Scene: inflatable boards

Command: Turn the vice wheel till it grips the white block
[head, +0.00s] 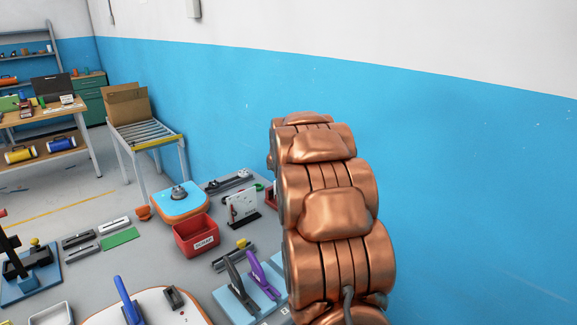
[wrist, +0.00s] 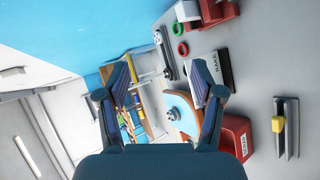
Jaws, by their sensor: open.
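A red device (wrist: 222,14), which may be the vice, is at the top edge of the wrist view and partly cut off. A pale block (wrist: 187,11) shows at its left side; I cannot tell whether it is gripped. No wheel can be made out clearly. In the head view only a red bit (head: 271,193) shows beside my copper arm, which hides the rest. My gripper (wrist: 160,82) is open and empty in the wrist view, its two dark fingers apart, with the red device beyond and to the upper right. The head view does not show it.
A red bin (head: 196,236), an orange-edged board (head: 180,203) and a white panel stand (head: 242,208) are on the grey bench. Upright purple (head: 262,273) and grey levers stand near my arm. A green ring (wrist: 180,29) and red ring (wrist: 183,49) lie near the device.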

